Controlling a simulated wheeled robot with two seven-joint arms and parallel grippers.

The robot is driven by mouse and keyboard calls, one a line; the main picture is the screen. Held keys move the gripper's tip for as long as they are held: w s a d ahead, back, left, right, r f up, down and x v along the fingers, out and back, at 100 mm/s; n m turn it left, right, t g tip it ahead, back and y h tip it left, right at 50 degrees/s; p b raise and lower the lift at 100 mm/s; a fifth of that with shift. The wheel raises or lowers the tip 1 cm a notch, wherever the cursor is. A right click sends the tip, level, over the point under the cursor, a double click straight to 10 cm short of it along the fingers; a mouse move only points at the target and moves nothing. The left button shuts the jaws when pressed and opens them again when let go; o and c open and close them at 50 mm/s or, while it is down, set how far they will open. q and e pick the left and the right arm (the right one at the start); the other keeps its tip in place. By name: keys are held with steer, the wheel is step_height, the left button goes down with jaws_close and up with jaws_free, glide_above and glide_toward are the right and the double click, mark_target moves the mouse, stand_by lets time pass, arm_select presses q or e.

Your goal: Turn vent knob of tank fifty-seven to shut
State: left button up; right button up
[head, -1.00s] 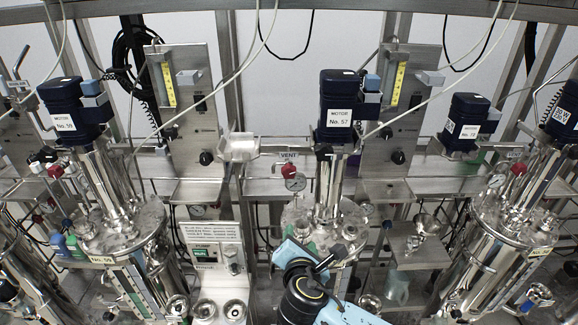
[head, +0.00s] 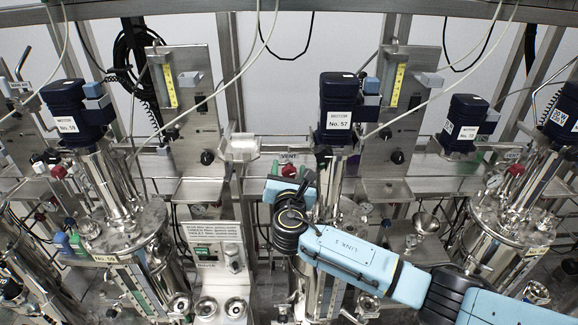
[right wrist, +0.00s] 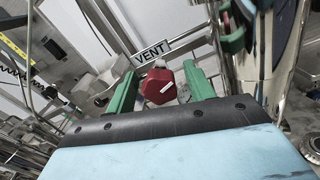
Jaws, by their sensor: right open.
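The red vent knob (head: 289,171) sits under the VENT label (head: 289,157), in front of the tank whose motor is marked No. 57 (head: 338,120). In the right wrist view the red knob (right wrist: 159,86) shows a short white mark, and the VENT label (right wrist: 152,50) is just beyond it. My right gripper (right wrist: 160,72) is open, its green fingers on either side of the knob with gaps visible. Whether the fingertips reach past the knob is hard to tell. In the head view my right wrist is just below the knob and hides the gauge there. My left gripper is not in view.
A green-and-metal fitting (right wrist: 234,32) and a shiny steel column stand close to the right finger. Tank 59 (head: 120,228) is at the left and another tank (head: 510,225) at the right.

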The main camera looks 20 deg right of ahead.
steer(key=shift+x, duration=1)
steer(key=c, duration=1)
